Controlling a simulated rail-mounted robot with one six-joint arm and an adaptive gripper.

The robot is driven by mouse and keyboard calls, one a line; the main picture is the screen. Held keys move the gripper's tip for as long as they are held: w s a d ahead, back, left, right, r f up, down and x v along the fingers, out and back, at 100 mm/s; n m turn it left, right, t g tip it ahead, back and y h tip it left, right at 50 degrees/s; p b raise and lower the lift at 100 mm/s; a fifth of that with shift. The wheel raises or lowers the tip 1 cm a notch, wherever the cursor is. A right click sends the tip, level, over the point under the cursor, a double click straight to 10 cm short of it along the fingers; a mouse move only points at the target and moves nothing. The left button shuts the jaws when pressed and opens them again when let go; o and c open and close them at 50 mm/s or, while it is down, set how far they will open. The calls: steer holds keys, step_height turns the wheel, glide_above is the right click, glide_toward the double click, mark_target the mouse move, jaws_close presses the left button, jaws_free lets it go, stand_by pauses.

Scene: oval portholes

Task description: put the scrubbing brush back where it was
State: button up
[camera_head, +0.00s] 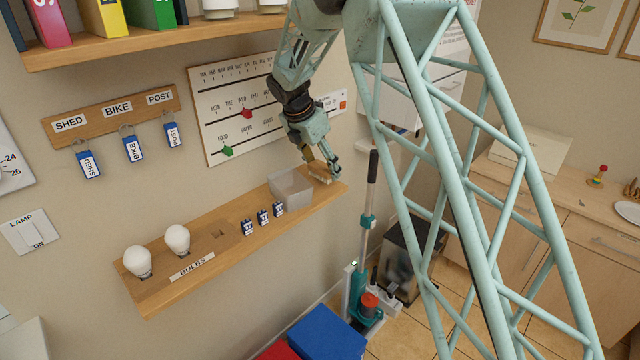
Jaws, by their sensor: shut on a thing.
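The scrubbing brush (319,174) is a small pale brown thing at the right end of the wooden wall shelf (215,275). My gripper (323,166) reaches down over that end and is shut on the brush. The fingers hide part of it. The brush is at about the height of the shelf top; I cannot tell whether it touches the wood. A pale grey open bin (291,190) stands on the shelf just left of the brush.
Left of the bin are several small blue-and-white packs (263,217), an empty square recess (218,234) and two white bulbs (177,239). A calendar board (225,105) hangs behind my arm.

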mark_target(323, 175)
steer(key=shift+f, duration=0.1)
steer(key=shift+f, duration=1.35)
steer(key=shift+f, duration=0.15)
steer(key=o, duration=0.8)
steer(key=shift+v, duration=2.15)
steer(key=shift+d, duration=0.1)
